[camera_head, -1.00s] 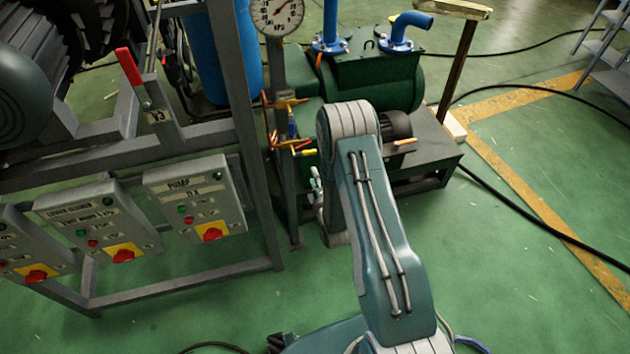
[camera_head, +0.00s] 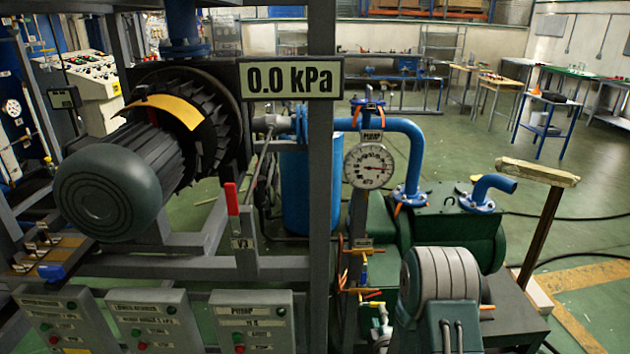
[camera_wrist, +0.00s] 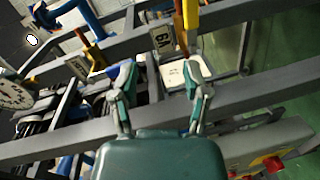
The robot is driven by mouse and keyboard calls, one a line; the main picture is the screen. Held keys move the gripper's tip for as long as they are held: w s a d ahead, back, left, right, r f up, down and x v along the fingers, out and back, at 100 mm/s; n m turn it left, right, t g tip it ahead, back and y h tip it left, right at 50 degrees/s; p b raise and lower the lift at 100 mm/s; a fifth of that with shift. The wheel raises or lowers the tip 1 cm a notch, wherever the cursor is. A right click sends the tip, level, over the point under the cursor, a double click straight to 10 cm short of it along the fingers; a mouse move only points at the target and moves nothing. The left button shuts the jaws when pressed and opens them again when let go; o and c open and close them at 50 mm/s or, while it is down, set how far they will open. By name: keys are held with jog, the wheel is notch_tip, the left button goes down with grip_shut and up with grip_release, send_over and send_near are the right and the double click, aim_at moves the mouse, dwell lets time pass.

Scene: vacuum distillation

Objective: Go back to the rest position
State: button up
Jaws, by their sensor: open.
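My gripper (camera_wrist: 160,100) shows in the wrist view with its two fingers spread apart and nothing between them. Frame bars and a tag marked V9 or similar lie beyond the fingertips. In the head view my arm rises at the lower right, in front of the green pump unit, and the gripper itself is largely hidden behind it. A gauge (camera_head: 369,166) on a post stands just left of and behind my arm; a gauge (camera_wrist: 15,92) also shows at the left edge of the wrist view.
A grey frame carries a motor (camera_head: 112,185), a red-handled valve (camera_head: 232,199) and control boxes (camera_head: 252,322) at the left. A 0.0 kPa display (camera_head: 291,78) hangs above. A wooden-topped post (camera_head: 538,172) stands right. Open green floor lies farther right, with a black cable across it.

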jog(key=s+a+r+m+g, duration=0.1)
jog(key=s+r+m+g, duration=0.25)
jog(key=r, duration=0.65)
jog(key=s+r+m+g, duration=0.2)
jog(key=r+m, duration=0.2)
jog(key=r, duration=0.6)
jog(key=s+a+r+m+g, duration=0.1)
jog(key=s+r+m, duration=0.3)
jog(key=s, duration=0.9)
jog(key=s+a+r+m+g, duration=0.1)
jog(key=s+r+m+g, duration=0.3)
jog(key=s, duration=1)
jog(key=shift+s+r, duration=0.2)
jog(key=shift+r, duration=0.6)
jog(key=shift+g, duration=0.25)
